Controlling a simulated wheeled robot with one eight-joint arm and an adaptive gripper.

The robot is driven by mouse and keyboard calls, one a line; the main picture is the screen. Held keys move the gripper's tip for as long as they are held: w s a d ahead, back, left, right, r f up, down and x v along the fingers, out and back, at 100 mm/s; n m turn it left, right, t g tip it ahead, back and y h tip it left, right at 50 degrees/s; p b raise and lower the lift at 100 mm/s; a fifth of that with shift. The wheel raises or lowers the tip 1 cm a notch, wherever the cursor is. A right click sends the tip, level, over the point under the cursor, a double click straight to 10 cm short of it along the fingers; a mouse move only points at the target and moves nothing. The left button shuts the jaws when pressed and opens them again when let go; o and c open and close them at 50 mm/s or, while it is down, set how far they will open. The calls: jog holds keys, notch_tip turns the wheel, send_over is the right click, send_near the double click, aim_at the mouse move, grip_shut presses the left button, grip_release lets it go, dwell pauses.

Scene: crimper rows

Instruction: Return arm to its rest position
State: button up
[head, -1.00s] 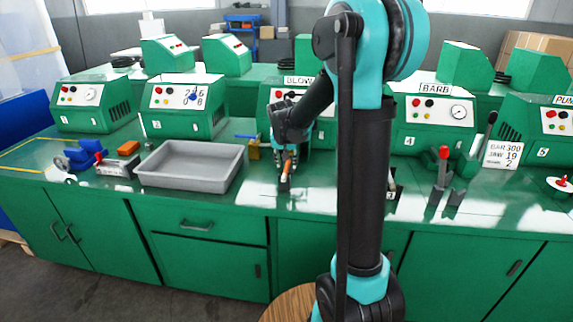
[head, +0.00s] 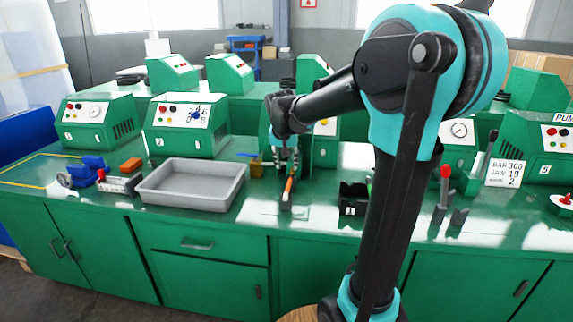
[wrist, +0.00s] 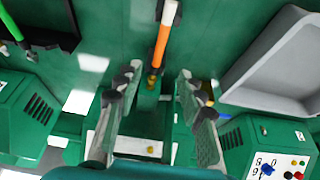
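My gripper (head: 286,162) hangs from my bent arm above the green bench, in front of a green machine in the middle of the head view. In the wrist view its two fingers (wrist: 160,75) are spread apart with nothing held between them. An orange-handled lever (head: 290,186) stands at the bench's front just below the gripper. The lever (wrist: 161,42) also shows in the wrist view, past the open fingertips and clear of both. My arm hides part of the machines behind it.
A grey tray (head: 187,207) sits on the bench left of the gripper. A black open box (head: 353,211) and a red-knobbed lever (head: 445,172) stand to the right. Blue clamps and an orange block (head: 130,165) lie at left. Green machines (head: 187,145) line the back.

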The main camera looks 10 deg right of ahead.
jog(key=s+d+f+n, duration=0.1)
jog(key=s+f, duration=0.4)
jog(key=s, duration=0.3)
jog(key=s+d+f+n+y, duration=0.1)
jog(key=s+d+f, duration=0.1)
jog(key=s+f, duration=0.4)
jog(key=s+d+f+n, duration=0.1)
jog(key=s+f, duration=0.4)
jog(key=s, duration=0.7)
jog(key=shift+d+f+n, duration=0.3)
jog(key=shift+d+f, duration=0.1)
jog(key=shift+d, duration=0.3)
